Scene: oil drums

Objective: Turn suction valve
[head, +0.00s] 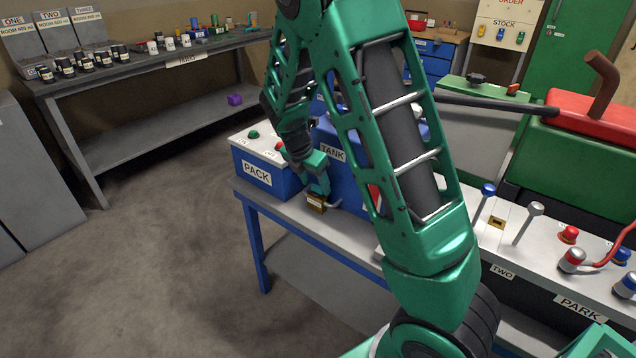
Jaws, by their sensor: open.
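My green arm crosses the middle of the head view and hides much of the bench behind it. My gripper (318,185) hangs at the left front of the blue box labelled TANK (333,153), beside the box labelled PACK (262,172). It is open, though its fingers are small and partly hidden. A small brass-coloured fitting (316,203) shows just below the gripper, low by the tank; I cannot tell whether they touch. No label marks the suction valve, so I cannot tell whether this fitting is it. A red part (374,194) shows partly behind my arm.
A green machine with a red top (585,115) stands behind. A long table (150,60) with several small jars is at back left. The left floor is clear.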

